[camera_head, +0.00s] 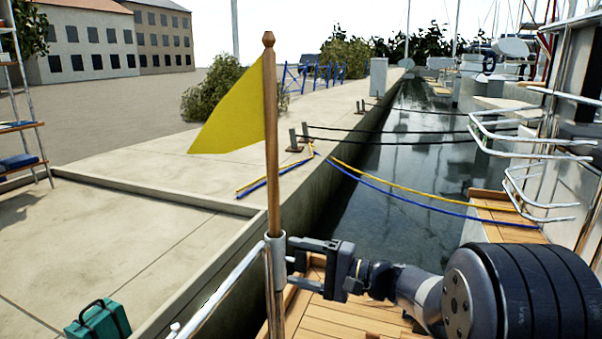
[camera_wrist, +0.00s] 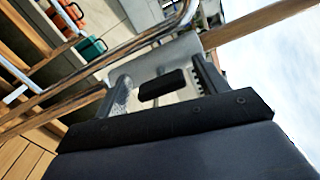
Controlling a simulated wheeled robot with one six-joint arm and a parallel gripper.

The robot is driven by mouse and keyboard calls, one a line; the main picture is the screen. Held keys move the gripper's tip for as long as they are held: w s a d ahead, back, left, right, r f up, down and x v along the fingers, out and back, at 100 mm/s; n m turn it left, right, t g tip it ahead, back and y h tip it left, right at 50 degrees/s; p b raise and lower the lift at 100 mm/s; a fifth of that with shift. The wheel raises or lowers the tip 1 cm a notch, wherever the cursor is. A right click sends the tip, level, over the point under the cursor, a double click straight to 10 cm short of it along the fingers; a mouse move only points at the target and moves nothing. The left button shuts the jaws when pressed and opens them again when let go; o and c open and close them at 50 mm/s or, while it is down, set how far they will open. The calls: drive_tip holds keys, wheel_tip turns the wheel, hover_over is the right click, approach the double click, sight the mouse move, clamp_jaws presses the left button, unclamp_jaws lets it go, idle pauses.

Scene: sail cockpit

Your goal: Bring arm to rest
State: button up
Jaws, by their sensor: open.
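My gripper (camera_head: 293,263) is open, with its fingers pointing left at the grey metal socket (camera_head: 276,262) of the flag staff. Whether the fingers touch the socket I cannot tell. The wooden staff (camera_head: 271,160) stands upright in the socket and bears a yellow flag (camera_head: 232,112). In the wrist view my fingers (camera_wrist: 163,84) are spread, with the socket (camera_wrist: 165,58) just beyond them and the staff (camera_wrist: 255,30) running up to the right. My arm reaches in from the lower right.
A steel rail (camera_head: 225,292) joins the socket at lower left. A teal case (camera_head: 98,320) sits on the stone quay (camera_head: 130,210). Blue and yellow mooring lines (camera_head: 400,189) cross the water (camera_head: 400,150). Bent steel rails (camera_head: 530,150) stand at right.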

drive_tip(key=shift+r+m+p, duration=0.15)
drive_tip(key=shift+m+p, duration=1)
drive_tip(key=shift+p, duration=0.55)
drive_tip(key=shift+r+m+p, duration=0.15)
drive_tip(key=shift+m+p, duration=1)
drive_tip(key=shift+p, duration=0.55)
drive_tip(key=m+p, duration=0.4)
drive_tip(key=p, duration=0.2)
drive_tip(key=shift+w, duration=0.1)
drive_tip(key=m+p, duration=0.4)
drive_tip(key=p, duration=0.2)
drive_tip(key=shift+r+m, duration=0.1)
drive_tip(key=shift+m, duration=0.2)
drive_tip(key=m+p, duration=0.3)
drive_tip(key=shift+w+d, duration=0.1)
drive_tip(key=shift+d+f, duration=0.25)
drive_tip(key=shift+s+d, duration=0.2)
drive_tip(key=shift+d, duration=0.1)
drive_tip(key=shift+d, duration=0.1)
